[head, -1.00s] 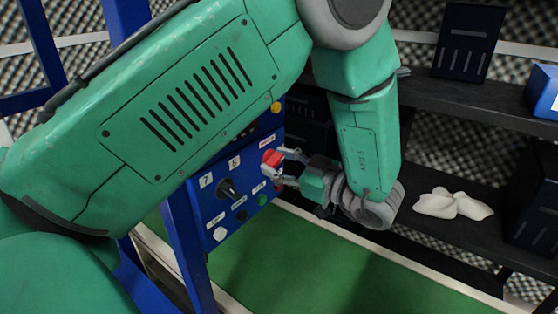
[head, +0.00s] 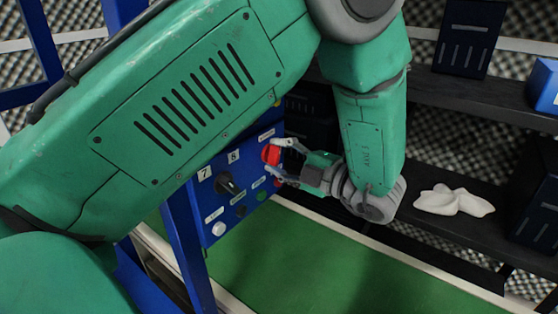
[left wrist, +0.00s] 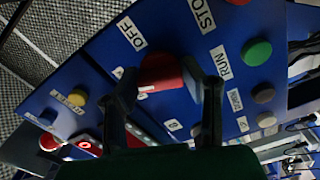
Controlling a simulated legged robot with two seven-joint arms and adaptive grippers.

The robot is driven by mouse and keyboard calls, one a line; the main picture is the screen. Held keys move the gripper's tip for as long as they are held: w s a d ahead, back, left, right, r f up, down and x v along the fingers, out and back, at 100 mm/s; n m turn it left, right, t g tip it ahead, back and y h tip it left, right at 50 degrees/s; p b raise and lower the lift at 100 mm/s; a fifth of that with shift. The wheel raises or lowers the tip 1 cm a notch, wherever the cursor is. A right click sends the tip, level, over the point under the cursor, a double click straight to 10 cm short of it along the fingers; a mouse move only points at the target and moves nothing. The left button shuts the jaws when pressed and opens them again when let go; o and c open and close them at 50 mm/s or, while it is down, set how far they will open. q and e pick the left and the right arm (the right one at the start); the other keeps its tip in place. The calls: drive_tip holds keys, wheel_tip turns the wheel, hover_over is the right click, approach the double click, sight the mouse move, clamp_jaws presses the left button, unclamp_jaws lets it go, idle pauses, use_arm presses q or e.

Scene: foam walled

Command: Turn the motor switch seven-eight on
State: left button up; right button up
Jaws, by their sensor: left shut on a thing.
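The blue control panel (head: 206,222) stands left of centre in the head view. It carries a black rotary switch (head: 227,184) below the labels 7 (head: 204,174) and 8 (head: 233,157). To its right is a red knob (head: 270,154), also in the left wrist view (left wrist: 160,72), near an OFF label (left wrist: 131,33). My left gripper (head: 275,160) is shut on the red knob, one finger on each side. Its fingers show in the left wrist view (left wrist: 165,88). My right gripper is not in view.
Green (left wrist: 257,52) and yellow (left wrist: 77,98) buttons sit on the panel in the left wrist view. Dark shelves (head: 470,105) with boxes and a white cloth-like item (head: 455,200) stand to the right. The green floor (head: 290,265) below is clear. My arm hides part of the panel.

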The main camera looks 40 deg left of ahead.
use_arm(q)
drive_tip(key=shift+f+n+b, duration=0.2)
drive_tip(key=shift+n+b, duration=0.75)
drive_tip(key=shift+n, duration=0.95)
drive_tip(key=shift+s, duration=0.1)
drive_tip(key=o, duration=1.1)
drive_tip(key=shift+o, duration=0.2)
drive_tip(key=shift+d+r, duration=0.1)
drive_tip(key=shift+d, duration=0.1)
drive_tip(key=w+d, duration=0.1)
drive_tip(key=d, duration=0.6)
drive_tip(key=shift+d, duration=0.15)
